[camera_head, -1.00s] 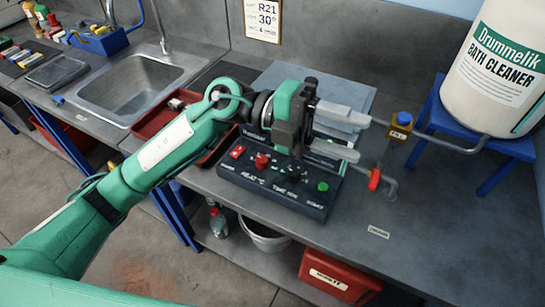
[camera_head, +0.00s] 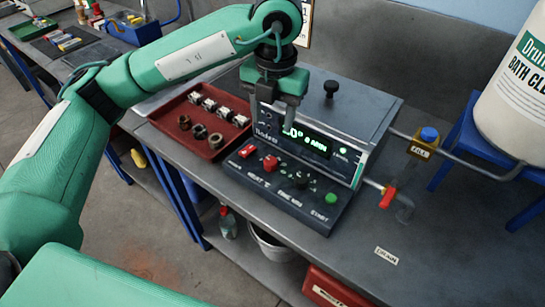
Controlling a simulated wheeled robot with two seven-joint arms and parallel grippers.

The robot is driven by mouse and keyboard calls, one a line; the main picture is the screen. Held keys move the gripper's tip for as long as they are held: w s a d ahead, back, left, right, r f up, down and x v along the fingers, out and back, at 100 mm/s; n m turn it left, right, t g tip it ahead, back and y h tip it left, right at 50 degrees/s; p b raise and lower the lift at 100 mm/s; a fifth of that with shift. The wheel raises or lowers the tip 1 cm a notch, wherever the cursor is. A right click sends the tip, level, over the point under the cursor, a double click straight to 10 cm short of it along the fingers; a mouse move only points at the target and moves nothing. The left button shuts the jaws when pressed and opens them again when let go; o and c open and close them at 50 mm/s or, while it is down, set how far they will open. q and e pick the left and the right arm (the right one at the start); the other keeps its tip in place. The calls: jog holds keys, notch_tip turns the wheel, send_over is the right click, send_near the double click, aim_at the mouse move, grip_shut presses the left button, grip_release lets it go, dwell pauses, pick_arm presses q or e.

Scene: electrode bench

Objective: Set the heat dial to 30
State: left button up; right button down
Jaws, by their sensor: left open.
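The heat dial (camera_head: 270,162) is a red knob on the sloping dark control panel (camera_head: 240,178) of the grey bath unit, above a "HEAT °C" label. The lit green display (camera_head: 310,141) shows a reading ending in "0°" and "0 MIN"; its left part is hidden by my left gripper. My left gripper (camera_head: 273,115) points down in front of the unit, above the heat dial and apart from it. It is open and empty. My right gripper is not in view.
On the panel are a red power switch (camera_head: 246,151), a black time knob (camera_head: 301,180) and a green start button (camera_head: 331,198). A red tray (camera_head: 178,143) with metal parts is to the left. A fill valve (camera_head: 424,143) and red drain handle (camera_head: 388,197) are at right.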

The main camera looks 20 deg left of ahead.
aim_at(270, 161)
pick_arm(q)
jog(key=f, duration=1.2)
jog(key=shift+a+f, duration=0.25)
jog(key=shift+f, duration=0.1)
jog(key=c, duration=1)
